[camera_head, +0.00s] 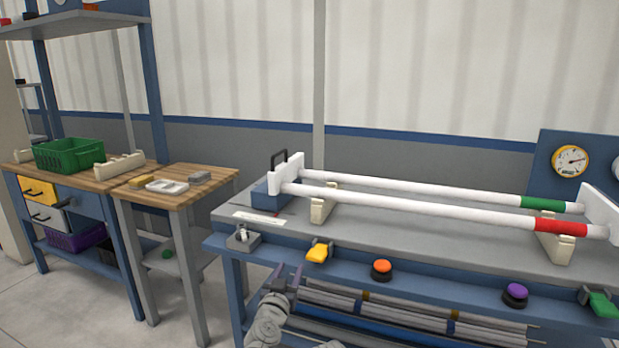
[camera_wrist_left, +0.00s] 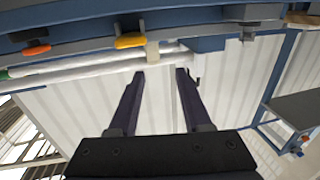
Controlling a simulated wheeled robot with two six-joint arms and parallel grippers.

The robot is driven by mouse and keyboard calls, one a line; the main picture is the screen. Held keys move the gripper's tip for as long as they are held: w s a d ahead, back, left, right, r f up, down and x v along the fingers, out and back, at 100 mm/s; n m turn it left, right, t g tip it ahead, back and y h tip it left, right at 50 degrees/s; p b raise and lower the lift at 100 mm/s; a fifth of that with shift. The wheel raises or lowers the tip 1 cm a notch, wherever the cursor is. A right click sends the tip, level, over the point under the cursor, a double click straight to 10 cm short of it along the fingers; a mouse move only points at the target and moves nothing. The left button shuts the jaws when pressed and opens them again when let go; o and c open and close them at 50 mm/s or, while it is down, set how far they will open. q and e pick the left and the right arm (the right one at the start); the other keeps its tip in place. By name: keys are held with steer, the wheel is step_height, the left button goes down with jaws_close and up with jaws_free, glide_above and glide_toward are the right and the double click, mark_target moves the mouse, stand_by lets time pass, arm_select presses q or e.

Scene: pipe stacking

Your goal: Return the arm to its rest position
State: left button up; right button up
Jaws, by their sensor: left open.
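My left gripper (camera_head: 288,277) is low in front of the blue-framed workbench, below the yellow clamp, with its arm coming up from the bottom edge. Its two dark fingers stand apart and empty in the left wrist view (camera_wrist_left: 157,75). Two white pipes lie side by side across the bench on cream supports. The rear pipe (camera_head: 420,188) has a green band, and the front pipe (camera_head: 420,206) has a red band. The gripper touches neither pipe. My right gripper does not show.
The bench front carries a yellow clamp (camera_head: 318,252), an orange button (camera_head: 381,267), a purple button (camera_head: 515,292) and a green clamp (camera_head: 600,302). Grey rods (camera_head: 400,316) lie on the shelf below. A wooden table (camera_head: 190,190) and a green basket (camera_head: 69,154) stand at left.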

arm_select(q)
steer(key=s+f+m+g+h, duration=0.1)
steer(key=s+f+g, duration=0.3)
steer(key=f, duration=0.3)
steer(key=s+f+m+g+h, duration=0.1)
steer(key=s+f+g, duration=0.2)
steer(key=f+g, duration=0.25)
steer(key=s+a+f+n+g+y, duration=0.4)
steer(key=s+a+f+g+y, duration=0.4)
steer(key=s+a, duration=0.55)
steer(key=s+d+f+m+h, duration=0.1)
steer(key=s+d+m, duration=0.35)
steer(key=d, duration=0.75)
step_height(320, 180, up, 29)
steer(key=s+p, duration=0.2)
steer(key=p, duration=2.7)
steer(key=shift+d+n, duration=0.35)
steer(key=shift+n, duration=0.1)
steer(key=shift+s, duration=0.1)
